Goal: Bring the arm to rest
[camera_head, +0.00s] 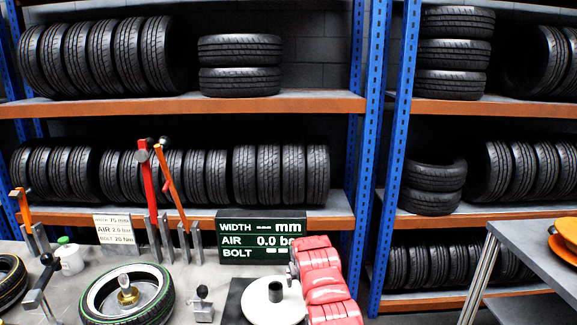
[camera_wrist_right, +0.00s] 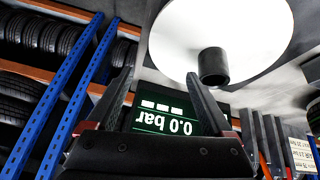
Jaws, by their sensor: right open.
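My right arm (camera_head: 325,284), with red covers, reaches up from the bottom of the head view beside a white disc. In the right wrist view my right gripper (camera_wrist_right: 158,76) is open, with nothing between its two dark fingers. The white disc with its black hub (camera_head: 275,292) stands just left of the arm; in the right wrist view the disc (camera_wrist_right: 240,30) shows close beyond the fingers. A dark display (camera_head: 262,240) reading 0.0 bar stands behind; it appears upside down between the fingers (camera_wrist_right: 165,118). My left gripper is not in view.
A tyre with a green stripe (camera_head: 125,297) lies on the bench, with another tyre (camera_head: 10,280) at the left edge. Red (camera_head: 148,180) and orange (camera_head: 170,185) levers stand upright behind. A grey table (camera_head: 540,255) with orange discs is at the right. Tyre racks fill the back.

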